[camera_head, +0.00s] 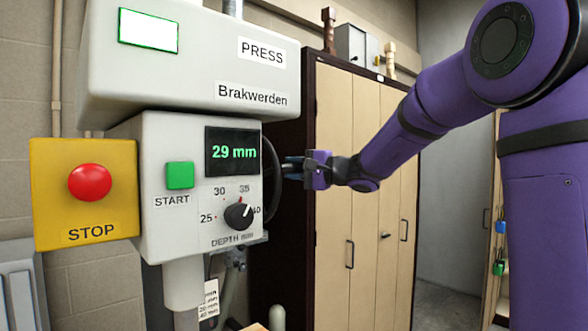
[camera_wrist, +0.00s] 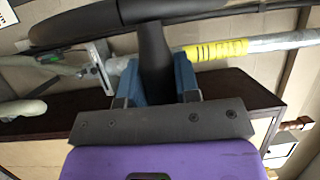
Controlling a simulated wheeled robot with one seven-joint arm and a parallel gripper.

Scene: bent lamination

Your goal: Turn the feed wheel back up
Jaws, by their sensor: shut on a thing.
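The black feed wheel (camera_head: 273,192) stands on the right side of the press, seen nearly edge-on. My gripper (camera_head: 291,168) reaches it from the right. In the wrist view, the blue fingers of my gripper (camera_wrist: 156,82) are shut on a dark upright part of the wheel (camera_wrist: 153,45), which joins a dark rim across the top. I cannot tell whether this part is a spoke or a handle. The press display (camera_head: 231,152) reads 29 mm in green.
A green START button (camera_head: 180,175) and a red STOP button (camera_head: 90,182) on a yellow box are on the press front. A tall cabinet (camera_head: 362,190) stands behind my gripper. In the wrist view a pipe with yellow wrap (camera_wrist: 217,50) runs behind the wheel.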

